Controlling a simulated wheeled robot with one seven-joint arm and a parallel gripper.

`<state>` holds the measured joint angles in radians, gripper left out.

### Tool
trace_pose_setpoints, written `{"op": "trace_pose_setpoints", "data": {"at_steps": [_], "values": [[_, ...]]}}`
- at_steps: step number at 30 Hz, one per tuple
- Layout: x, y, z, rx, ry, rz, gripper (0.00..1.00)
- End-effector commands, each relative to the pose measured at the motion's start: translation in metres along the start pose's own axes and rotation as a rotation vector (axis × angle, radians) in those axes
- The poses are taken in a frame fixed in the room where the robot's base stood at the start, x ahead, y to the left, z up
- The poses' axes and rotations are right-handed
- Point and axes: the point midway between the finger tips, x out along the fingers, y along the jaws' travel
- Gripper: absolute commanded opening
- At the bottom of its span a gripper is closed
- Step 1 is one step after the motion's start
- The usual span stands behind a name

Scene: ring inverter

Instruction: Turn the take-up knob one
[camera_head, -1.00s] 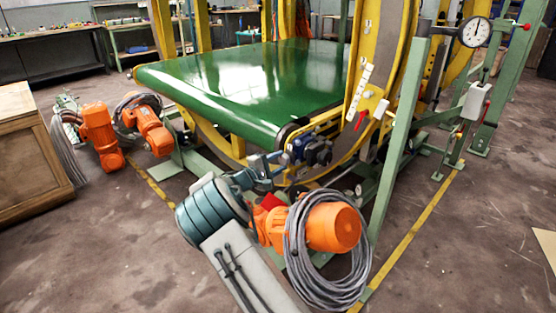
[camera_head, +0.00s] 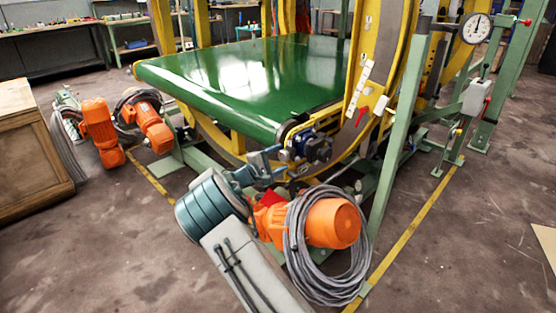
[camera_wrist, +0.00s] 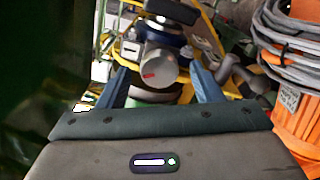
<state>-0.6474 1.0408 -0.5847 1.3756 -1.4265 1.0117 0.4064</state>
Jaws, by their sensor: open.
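A grey round knob with a red mark (camera_wrist: 158,68) faces the wrist camera, just beyond and between my fingertips. In the head view a dark blue and black take-up unit (camera_head: 312,147) sits at the near corner of the green belt, and the knob cannot be made out clearly there. My gripper (camera_head: 268,164) is just left of and in front of this unit. In the wrist view my gripper (camera_wrist: 162,88) is open, with one blue finger on each side of the knob's lower part. Contact with the knob cannot be seen.
An orange motor (camera_head: 333,222) with coiled grey cable lies close beside my arm. A green post (camera_head: 402,130) stands to the right, and the yellow frame (camera_head: 368,75) curves above the unit. The green belt (camera_head: 250,85) is behind.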

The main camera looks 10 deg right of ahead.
Motion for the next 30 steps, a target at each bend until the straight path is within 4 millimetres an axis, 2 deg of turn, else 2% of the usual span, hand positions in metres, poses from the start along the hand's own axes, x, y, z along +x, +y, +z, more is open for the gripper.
{"op": "trace_pose_setpoints", "data": {"at_steps": [4, 8, 15, 21, 25, 30], "values": [[-0.005, 0.001, 0.000, 0.001, 0.001, 0.000, 0.60], [-0.024, 0.002, -0.001, 0.000, 0.004, 0.001, 0.60], [-0.079, 0.002, -0.001, -0.001, 0.005, 0.001, 0.60], [-0.117, 0.001, 0.000, -0.001, 0.002, 0.001, 0.60], [-0.132, 0.001, 0.000, 0.000, 0.001, 0.000, 0.60], [-0.138, 0.000, 0.000, 0.000, 0.000, 0.000, 0.60]]}}
